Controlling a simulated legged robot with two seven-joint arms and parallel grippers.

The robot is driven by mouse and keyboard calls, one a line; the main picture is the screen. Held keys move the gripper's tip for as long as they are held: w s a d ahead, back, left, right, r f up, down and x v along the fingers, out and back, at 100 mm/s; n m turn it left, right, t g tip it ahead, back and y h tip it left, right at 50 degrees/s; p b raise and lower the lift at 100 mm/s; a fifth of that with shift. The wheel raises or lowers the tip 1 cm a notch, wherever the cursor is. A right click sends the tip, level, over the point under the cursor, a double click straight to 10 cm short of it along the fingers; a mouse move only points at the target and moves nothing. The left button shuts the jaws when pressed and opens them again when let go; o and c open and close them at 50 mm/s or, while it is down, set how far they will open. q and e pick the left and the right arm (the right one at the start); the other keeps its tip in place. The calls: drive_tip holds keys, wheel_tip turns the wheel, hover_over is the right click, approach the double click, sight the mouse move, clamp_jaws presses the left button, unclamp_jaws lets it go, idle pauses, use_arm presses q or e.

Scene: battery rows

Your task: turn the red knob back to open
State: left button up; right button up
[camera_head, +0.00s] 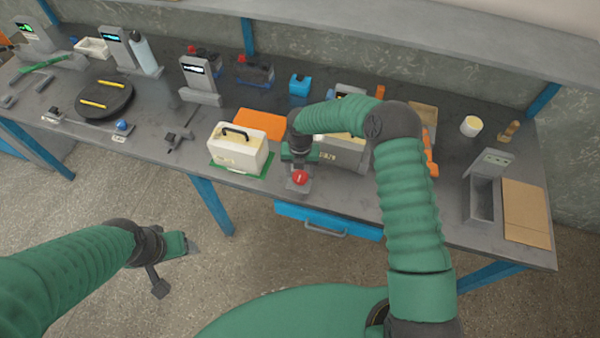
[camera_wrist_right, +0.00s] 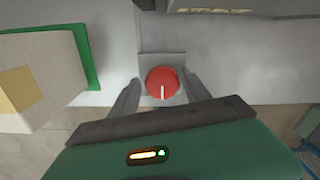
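The red knob (camera_head: 299,178) sits on a small grey base near the front edge of the workbench. In the right wrist view the red knob (camera_wrist_right: 163,82) has a short white mark on its lower side, pointing toward the gripper. My right gripper (camera_head: 299,165) is right over the knob. In the wrist view its two fingers (camera_wrist_right: 160,92) are apart, one on each side of the knob, with a visible gap to it. My left gripper (camera_head: 190,245) hangs over the floor, left of my body and away from the bench; its finger gap is too small to make out.
A cream box with a black handle (camera_head: 238,149) stands on a green mat (camera_head: 260,171) just left of the knob. A grey box (camera_head: 345,155) stands behind and right of the knob. A blue drawer (camera_head: 328,222) hangs below the bench edge.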

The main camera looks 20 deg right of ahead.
sight(300, 174)
drive_tip(key=shift+o, duration=1)
drive_tip(key=shift+s+f, duration=0.15)
drive_tip(key=shift+f, duration=0.05)
wheel_tip(300, 174, up, 17)
drive_tip(key=b, duration=0.1)
drive_tip(key=shift+f, duration=0.1)
drive_tip(key=s+d+m+t, duration=0.2)
drive_tip(key=s+d+m, duration=0.1)
drive_tip(key=s+m, duration=1.9)
drive_tip(key=m, duration=0.9)
drive_tip(key=shift+s+d+f+m, duration=0.15)
drive_tip(key=shift+s+m, duration=0.1)
drive_tip(key=shift+m, duration=0.05)
